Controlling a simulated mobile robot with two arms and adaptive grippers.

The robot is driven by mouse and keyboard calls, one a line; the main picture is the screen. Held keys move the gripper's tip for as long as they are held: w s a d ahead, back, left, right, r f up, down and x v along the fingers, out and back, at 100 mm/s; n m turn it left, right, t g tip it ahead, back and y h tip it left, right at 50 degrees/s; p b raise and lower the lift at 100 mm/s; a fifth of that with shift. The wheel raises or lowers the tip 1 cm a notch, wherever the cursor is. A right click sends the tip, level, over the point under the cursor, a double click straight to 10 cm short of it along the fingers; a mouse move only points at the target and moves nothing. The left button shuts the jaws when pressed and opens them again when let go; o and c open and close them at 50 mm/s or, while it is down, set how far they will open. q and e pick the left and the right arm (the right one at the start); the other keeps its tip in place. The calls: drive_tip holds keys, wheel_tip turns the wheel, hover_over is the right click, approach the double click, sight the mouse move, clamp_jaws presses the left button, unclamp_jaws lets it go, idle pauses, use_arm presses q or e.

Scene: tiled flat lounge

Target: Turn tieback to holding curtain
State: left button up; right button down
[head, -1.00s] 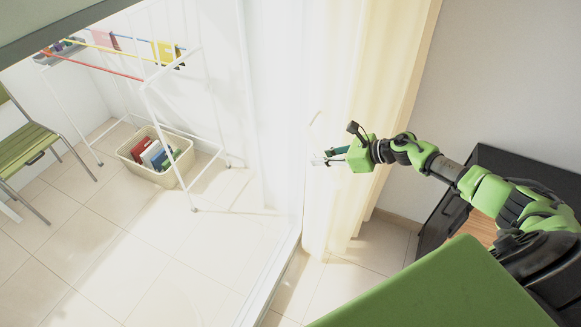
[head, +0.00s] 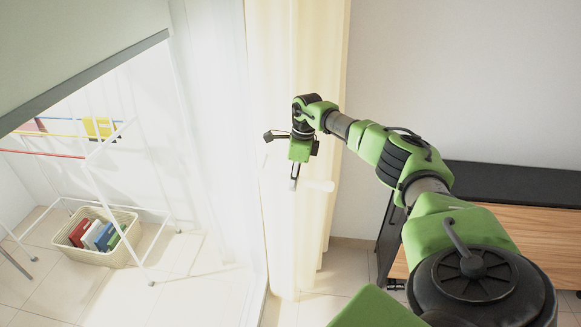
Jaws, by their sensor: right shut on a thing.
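The cream curtain (head: 277,45) hangs in long folds beside the window opening in the head view. My right gripper (head: 294,184) is in front of it, with its fingers pointing down. It is shut on the tieback (head: 319,185), a pale, short bar that sticks out to the right of the fingers. The fingers and the bright curtain hide the rest of the tieback, and I cannot tell whether it lies around the curtain or beside it. My left gripper is not in view.
A low cabinet with a black top (head: 520,182) stands against the wall at right. Beyond the opening at left are a white drying rack (head: 135,125) and a cream basket (head: 122,252) holding books. The tiled floor below the curtain looks clear.

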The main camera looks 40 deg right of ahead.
drive_tip(key=shift+r+g+h, duration=0.3)
drive_tip(key=shift+r+g, duration=0.1)
drive_tip(key=shift+r, duration=0.15)
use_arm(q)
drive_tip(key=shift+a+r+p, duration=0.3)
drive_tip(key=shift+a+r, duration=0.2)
use_arm(e)
drive_tip(key=shift+r, duration=0.2)
drive_tip(key=shift+g+h, duration=0.3)
drive_tip(key=c, duration=2)
unclamp_jaws()
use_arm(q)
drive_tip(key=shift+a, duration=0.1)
use_arm(e)
drive_tip(key=shift+o, duration=0.2)
wheel_tip(320, 180, up, 12)
